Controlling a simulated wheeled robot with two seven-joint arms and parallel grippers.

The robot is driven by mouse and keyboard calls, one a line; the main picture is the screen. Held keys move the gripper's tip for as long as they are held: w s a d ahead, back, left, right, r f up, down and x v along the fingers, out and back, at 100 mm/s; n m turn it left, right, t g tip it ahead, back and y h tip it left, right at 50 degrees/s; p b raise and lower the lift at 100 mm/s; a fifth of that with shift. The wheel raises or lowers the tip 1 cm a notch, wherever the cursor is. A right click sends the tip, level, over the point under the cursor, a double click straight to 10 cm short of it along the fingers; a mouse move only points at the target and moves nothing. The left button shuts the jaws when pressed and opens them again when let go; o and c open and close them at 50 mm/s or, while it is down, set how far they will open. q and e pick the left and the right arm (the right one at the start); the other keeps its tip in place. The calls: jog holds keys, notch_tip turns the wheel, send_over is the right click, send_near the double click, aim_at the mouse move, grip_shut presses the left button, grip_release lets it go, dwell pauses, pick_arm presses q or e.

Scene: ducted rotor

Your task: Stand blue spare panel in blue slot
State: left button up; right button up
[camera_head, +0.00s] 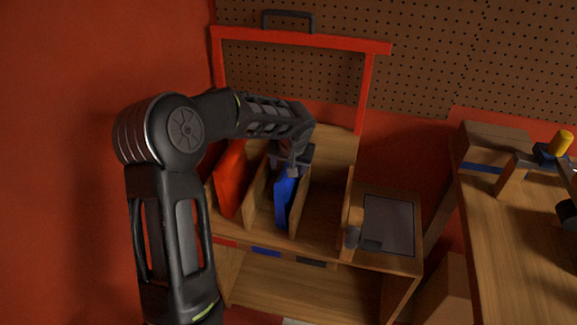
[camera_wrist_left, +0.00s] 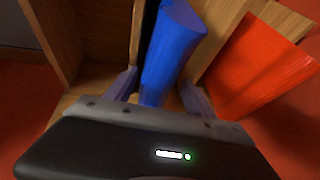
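The blue spare panel (camera_head: 284,202) stands, leaning a little, in the middle compartment of the wooden rack, above a blue label (camera_head: 265,251) on the rack's front edge. My left gripper (camera_head: 290,172) is over its upper end. In the left wrist view the blue panel (camera_wrist_left: 172,48) lies between the two fingers of my left gripper (camera_wrist_left: 160,92). The fingers are spread, with a clear gap on the panel's right side. The panel's lower end is partly hidden by the gripper body.
A red panel (camera_head: 231,180) stands in the left compartment; it also shows in the wrist view (camera_wrist_left: 258,65). Wooden dividers flank the blue panel. The right compartment (camera_head: 320,215) looks empty. A red frame (camera_head: 300,40) rises behind. A wooden bench (camera_head: 520,250) is at right.

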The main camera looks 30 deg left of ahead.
pick_arm(q)
jog(key=shift+r, duration=0.2)
jog(key=v, duration=1.2)
jog(key=shift+f, duration=0.1)
